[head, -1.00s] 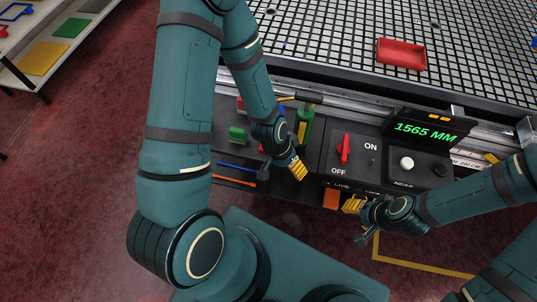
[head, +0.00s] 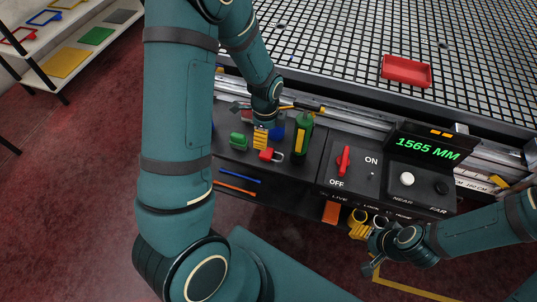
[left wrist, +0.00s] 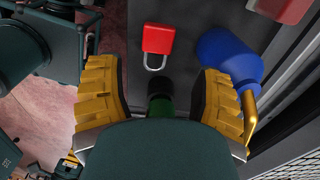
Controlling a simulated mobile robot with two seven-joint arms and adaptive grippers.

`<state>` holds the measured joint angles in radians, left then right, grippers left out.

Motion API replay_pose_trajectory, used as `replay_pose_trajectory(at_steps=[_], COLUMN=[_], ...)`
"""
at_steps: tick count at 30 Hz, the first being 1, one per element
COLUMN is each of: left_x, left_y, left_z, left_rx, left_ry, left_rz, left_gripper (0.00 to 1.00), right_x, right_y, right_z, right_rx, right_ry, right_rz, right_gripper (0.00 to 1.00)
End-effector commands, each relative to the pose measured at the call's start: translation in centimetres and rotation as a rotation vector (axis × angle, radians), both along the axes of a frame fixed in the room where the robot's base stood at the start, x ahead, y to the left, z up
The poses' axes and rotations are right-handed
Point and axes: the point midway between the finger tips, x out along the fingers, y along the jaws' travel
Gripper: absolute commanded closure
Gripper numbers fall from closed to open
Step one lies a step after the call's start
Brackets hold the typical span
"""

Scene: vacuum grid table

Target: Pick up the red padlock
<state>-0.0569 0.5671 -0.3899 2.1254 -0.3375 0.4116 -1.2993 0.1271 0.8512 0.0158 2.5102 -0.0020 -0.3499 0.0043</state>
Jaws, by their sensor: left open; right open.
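The red padlock (head: 267,155) lies on the dark tray at the left of the console, its silver shackle showing. In the left wrist view the padlock (left wrist: 158,38) lies beyond the fingertips, centred across the gap between them, shackle toward the gripper. My left gripper (head: 261,137) points down over the tray beside the padlock. In the left wrist view its yellow fingers (left wrist: 160,90) are wide apart with no padlock between them. My right gripper (head: 360,229) is open and empty in front of the console, below the switch panel.
A green item (head: 238,141) lies left of the padlock. A green bottle (head: 302,136) stands to its right. A blue can (left wrist: 230,55) with a brass spout is close to one left finger. A red tray (head: 406,71) sits on the grid table.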

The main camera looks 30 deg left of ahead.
Motion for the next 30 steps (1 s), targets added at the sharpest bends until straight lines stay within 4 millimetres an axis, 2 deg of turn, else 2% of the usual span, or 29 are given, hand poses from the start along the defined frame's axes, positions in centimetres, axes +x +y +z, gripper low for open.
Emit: replay_pose_trajectory(at_steps=[1, 3, 6, 13, 21, 25, 30], left_x=[-0.1, 0.0, 0.0, 0.0, -0.2, -0.2, -0.2], left_y=[0.0, 0.0, -0.1, -0.2, -0.6, -0.6, -0.6], left_z=[-1.4, -2.5, -3.7, -5.1, -8.9, -9.7, -9.7], left_rx=[0.0, 0.001, 0.0, -0.001, 0.0, -0.001, -0.001], left_ry=[0.003, 0.002, 0.0, 0.0, 0.0, 0.0, -0.001], left_rz=[0.001, 0.002, 0.001, 0.001, 0.002, 0.003, 0.003], left_gripper=[0.33, 0.33, 0.33, 0.33, 0.33, 0.33, 0.33], right_x=[0.1, 0.2, 0.2, 0.3, 0.5, 0.6, 0.6], right_y=[0.0, 0.0, 0.0, -0.1, -0.1, -0.1, -0.1], right_z=[-0.5, -0.7, -1.0, -1.4, -2.6, -2.7, -2.7], right_rx=[0.0, 0.0, -0.001, -0.002, -0.003, -0.003, -0.003], right_ry=[-0.002, -0.004, -0.006, -0.006, -0.012, -0.013, -0.014], right_rz=[-0.001, -0.001, -0.002, -0.003, -0.004, -0.004, -0.004], right_gripper=[0.52, 0.52, 0.52, 0.52, 0.52, 0.52, 0.52])
